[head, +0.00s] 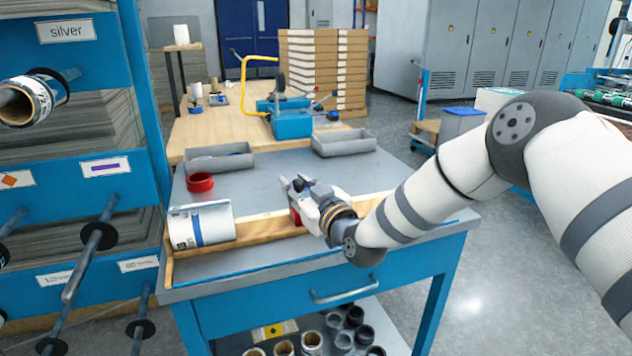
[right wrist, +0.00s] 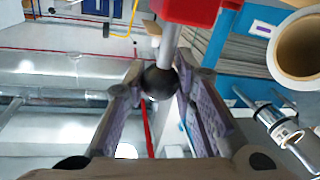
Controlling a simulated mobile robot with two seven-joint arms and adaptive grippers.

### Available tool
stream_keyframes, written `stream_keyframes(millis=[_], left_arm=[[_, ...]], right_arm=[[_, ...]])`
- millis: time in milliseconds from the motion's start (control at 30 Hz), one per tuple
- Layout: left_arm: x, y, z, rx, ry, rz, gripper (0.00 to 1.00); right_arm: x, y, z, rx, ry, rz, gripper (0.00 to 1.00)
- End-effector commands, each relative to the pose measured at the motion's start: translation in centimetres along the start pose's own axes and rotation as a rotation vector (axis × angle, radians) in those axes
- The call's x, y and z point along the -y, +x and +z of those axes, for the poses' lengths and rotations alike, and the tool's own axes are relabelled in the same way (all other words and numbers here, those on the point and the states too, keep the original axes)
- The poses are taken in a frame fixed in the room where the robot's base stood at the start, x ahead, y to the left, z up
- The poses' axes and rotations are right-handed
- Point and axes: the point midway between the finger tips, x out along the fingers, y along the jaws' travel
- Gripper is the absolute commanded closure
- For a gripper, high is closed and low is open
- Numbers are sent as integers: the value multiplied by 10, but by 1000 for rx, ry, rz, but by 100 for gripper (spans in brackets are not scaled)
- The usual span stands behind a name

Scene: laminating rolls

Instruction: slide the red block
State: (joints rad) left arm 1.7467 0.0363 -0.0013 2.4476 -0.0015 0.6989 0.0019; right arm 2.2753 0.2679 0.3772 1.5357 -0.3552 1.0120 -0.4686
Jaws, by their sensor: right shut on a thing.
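The red block (head: 295,216) sits at the wooden rail (head: 262,227) on the workbench, mostly hidden behind my right gripper (head: 299,188) in the head view. In the right wrist view the red block (right wrist: 192,10) shows at the top, with a metal stem and a dark ball knob (right wrist: 158,82) reaching down from it. My right gripper (right wrist: 150,100) has its fingers on both sides of this knob and is shut on it. A white labelled roll (head: 202,224) lies along the rail to the left of the block, apart from it. My left gripper is not in view.
A red ring (head: 200,182) and two grey trays (head: 219,160) (head: 343,143) stand on the workbench (head: 270,180). A blue shelf rack (head: 100,200) with protruding rods is close on the left. The rail between roll and block is clear.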

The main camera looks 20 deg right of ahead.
Motion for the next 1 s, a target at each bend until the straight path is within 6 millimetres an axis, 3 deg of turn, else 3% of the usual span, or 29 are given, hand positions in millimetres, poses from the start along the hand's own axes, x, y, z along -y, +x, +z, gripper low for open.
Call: stream_keyframes(millis=[100, 300, 667, 700, 800, 1000], left_arm=[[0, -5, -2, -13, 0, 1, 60], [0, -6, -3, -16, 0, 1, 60], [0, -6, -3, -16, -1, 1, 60], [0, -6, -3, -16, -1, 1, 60], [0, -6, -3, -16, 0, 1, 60], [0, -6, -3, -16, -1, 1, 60]], right_arm=[[34, 6, -9, -2, -4, -8, 100], [66, 13, -14, -1, -2, -4, 100], [72, 14, -14, 0, 0, -2, 100], [72, 14, -14, 0, 0, -2, 73], [72, 14, -14, 0, 0, -2, 54], [72, 14, -14, 1, 0, -2, 54]])
